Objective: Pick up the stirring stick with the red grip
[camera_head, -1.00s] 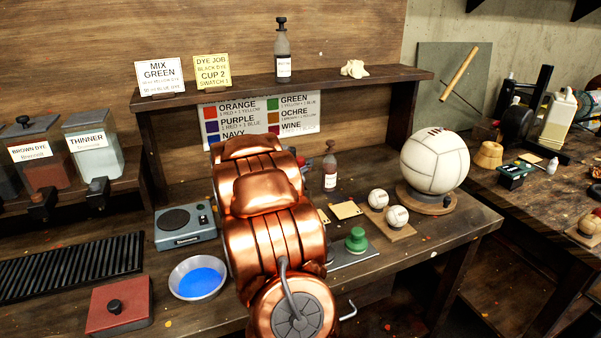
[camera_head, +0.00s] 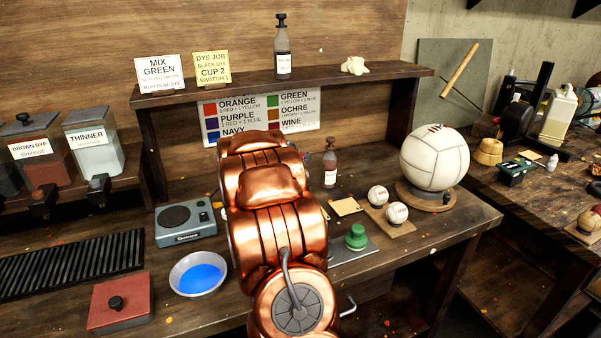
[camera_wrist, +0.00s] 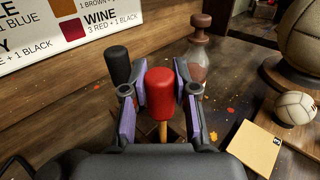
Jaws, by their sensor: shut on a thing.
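The stirring stick with the red grip (camera_wrist: 160,92) stands upright in the wrist view, its wooden shaft (camera_wrist: 163,131) showing below the grip. My gripper (camera_wrist: 160,100) is shut on it, with a purple-padded finger on each side of the red grip. The lower end of the stick is hidden. A second stick with a black grip (camera_wrist: 119,65) stands just behind and to the left, outside the fingers. In the head view my copper-coloured arm hides the gripper and both sticks.
A bottle with a brown stopper (camera_wrist: 198,50) stands close behind the right finger; it also shows in the head view (camera_head: 330,170). A tan card (camera_wrist: 254,148) and small ball (camera_wrist: 295,107) lie to the right. A bowl of blue dye (camera_head: 198,275) is left of my arm.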

